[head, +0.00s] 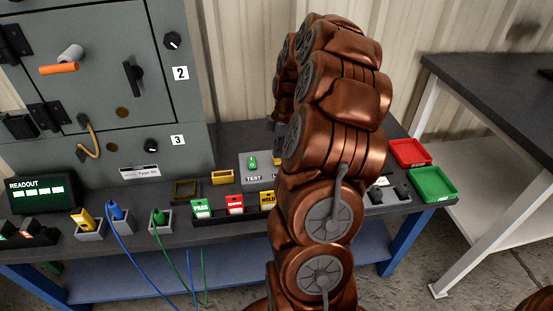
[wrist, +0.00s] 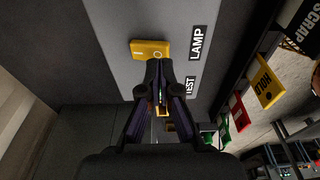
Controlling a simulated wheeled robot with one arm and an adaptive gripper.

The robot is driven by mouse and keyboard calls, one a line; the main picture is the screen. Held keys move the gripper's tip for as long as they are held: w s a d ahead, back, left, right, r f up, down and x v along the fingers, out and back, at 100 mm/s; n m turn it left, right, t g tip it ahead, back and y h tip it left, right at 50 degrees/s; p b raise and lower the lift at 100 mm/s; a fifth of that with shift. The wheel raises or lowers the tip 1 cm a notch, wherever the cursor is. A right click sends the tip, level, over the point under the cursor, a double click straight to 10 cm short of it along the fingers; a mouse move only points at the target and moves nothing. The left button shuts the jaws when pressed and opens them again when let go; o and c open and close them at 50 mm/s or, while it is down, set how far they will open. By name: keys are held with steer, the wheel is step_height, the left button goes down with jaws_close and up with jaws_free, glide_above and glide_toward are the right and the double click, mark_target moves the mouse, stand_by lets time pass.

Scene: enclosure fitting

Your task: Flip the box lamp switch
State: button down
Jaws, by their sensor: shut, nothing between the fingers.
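The grey switch box (head: 254,178) stands at the back of the bench in the head view, with a green switch (head: 252,162) above its TEST label. My arm hides the right part of the box and my gripper in this view. In the wrist view the box's grey face (wrist: 115,30) carries the labels LAMP (wrist: 197,43) and TEST. A yellow switch (wrist: 148,49) with a round mark sits level with the LAMP label. My gripper (wrist: 159,66) is shut and empty, its tips close to the yellow switch's edge. I cannot tell whether they touch.
PASS, REWORK-style red and yellow HOLD cards (head: 267,199) line the bench front. Red (head: 410,152) and green (head: 432,184) trays sit at the right end. The tall grey cabinet (head: 105,90) stands left. Cables hang from several plugs at the front edge.

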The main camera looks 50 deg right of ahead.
mark_target(278, 161)
steer(key=shift+f+b, duration=0.35)
steer(key=shift+f, duration=0.65)
stand_by(0.8)
steer(key=shift+r, duration=0.15)
steer(key=shift+r+p, duration=0.85)
steer(key=shift+r, duration=2.5)
